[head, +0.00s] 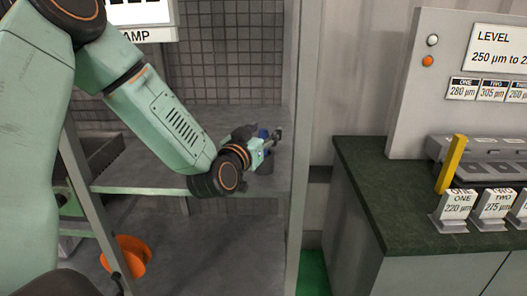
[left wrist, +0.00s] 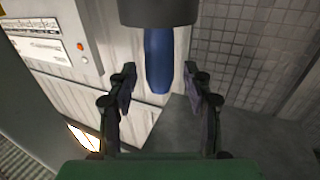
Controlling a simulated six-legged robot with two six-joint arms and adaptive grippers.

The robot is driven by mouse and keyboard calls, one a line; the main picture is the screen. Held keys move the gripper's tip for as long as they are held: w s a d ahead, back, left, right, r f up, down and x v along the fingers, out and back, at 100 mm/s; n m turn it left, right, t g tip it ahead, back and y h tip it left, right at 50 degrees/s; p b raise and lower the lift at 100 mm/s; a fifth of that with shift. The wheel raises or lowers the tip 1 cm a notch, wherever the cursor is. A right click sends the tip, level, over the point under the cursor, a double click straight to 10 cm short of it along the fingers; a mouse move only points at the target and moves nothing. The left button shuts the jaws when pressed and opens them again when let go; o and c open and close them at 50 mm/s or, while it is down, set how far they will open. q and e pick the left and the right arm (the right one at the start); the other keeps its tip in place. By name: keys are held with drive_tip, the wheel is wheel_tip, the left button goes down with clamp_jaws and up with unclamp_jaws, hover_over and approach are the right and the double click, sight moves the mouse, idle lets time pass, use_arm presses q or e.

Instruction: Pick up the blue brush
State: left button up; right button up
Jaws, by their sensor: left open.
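The blue brush (head: 263,133) shows as a small blue patch at the shelf's right end, mostly hidden behind my left gripper (head: 273,141). In the left wrist view the blue brush (left wrist: 158,58) is a plain blue length sticking out of a dark round holder (left wrist: 158,11). My open left gripper (left wrist: 160,80) has one finger on each side of the brush's free end in that picture, with gaps on both sides. I cannot tell the depth between fingers and brush. My right gripper is in neither view.
The grey shelf (head: 150,180) has a mesh back (head: 235,70) and an upright post (head: 300,120) close to the right of my gripper. An orange spool (head: 130,255) sits lower down. A dark green counter (head: 385,205) with a yellow block (head: 451,164) and label stands is at right.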

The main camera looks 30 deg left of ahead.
use_arm(q)
drive_tip(key=shift+w+a+f, duration=0.1)
drive_tip(key=shift+w+a, duration=0.05)
drive_tip(key=shift+s+d+r, duration=0.25)
drive_tip(key=shift+d, duration=0.05)
drive_tip(key=c, duration=0.4)
drive_tip(key=shift+w+a+f, duration=0.2)
drive_tip(key=shift+a, duration=0.05)
drive_tip(key=c, duration=0.4)
drive_tip(key=shift+s+d+r, duration=0.15)
clamp_jaws()
